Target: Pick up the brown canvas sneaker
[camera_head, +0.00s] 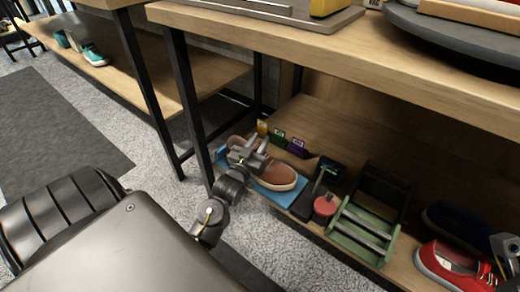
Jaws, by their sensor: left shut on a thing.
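The brown canvas sneaker (281,178) is on the lower shelf, over a blue mat (278,197), with its toe pointing right. My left gripper (248,158) is shut on the sneaker near its opening and hides part of the shoe's middle. I cannot tell whether the sole touches the mat. At the right edge, what looks like my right gripper (507,251) is cut off by the frame, beside a red sneaker (449,265). Its fingers do not show clearly.
A green rack (362,232), a red-lidded jar (324,207) and a dark brush (326,170) stand right of the sneaker. Small coloured boxes (297,147) stand behind it. The upper tabletop (270,35) overhangs the shelf, and a black table leg (187,100) stands left.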

